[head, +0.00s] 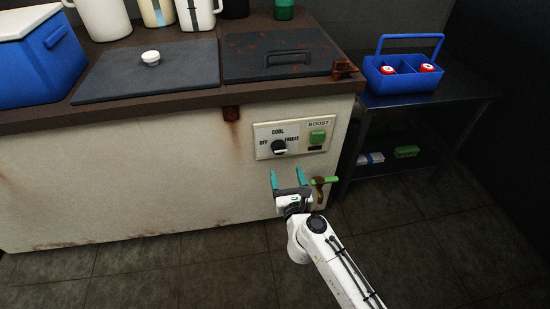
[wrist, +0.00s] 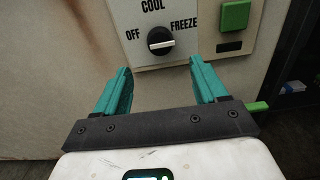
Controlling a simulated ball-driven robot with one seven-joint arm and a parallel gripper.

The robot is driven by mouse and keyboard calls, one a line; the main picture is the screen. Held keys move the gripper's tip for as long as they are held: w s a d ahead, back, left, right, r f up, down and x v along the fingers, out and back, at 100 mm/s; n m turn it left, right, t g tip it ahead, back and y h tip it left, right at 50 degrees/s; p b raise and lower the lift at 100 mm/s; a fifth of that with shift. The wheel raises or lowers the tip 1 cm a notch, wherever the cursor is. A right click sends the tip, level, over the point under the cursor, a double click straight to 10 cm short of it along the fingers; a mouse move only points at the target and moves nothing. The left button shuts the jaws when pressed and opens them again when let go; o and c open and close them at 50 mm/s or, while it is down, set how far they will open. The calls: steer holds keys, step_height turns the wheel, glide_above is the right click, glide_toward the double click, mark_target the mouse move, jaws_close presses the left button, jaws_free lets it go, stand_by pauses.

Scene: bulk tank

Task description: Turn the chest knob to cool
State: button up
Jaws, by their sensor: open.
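The chest knob (head: 279,147) is a round black dial on a pale panel (head: 262,153) on the front of the chest, marked OFF at left, COOL on top and FREEZE at right. In the wrist view the knob (wrist: 160,40) carries a white line lying nearly level across it, not upright towards COOL; which end is the pointer I cannot tell. My gripper (head: 286,173), with teal fingers, is open and empty just below the panel. In the wrist view the knob shows beyond and between the fingertips (wrist: 160,68), apart from them.
A green BOOST button (head: 317,137) sits right of the knob. A green-handled tap (head: 323,182) juts out close to the right of my gripper. A metal shelf table (head: 460,98) with a blue caddy (head: 404,80) stands at right. Floor in front is clear.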

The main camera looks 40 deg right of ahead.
mark_target(279, 150)
steer(key=x, duration=0.9)
steer(key=shift+w+d+b, duration=0.2)
steer(key=shift+w+b, duration=0.1)
steer(key=shift+b, duration=0.05)
steer(key=shift+c, duration=0.3)
steer(key=c, duration=1)
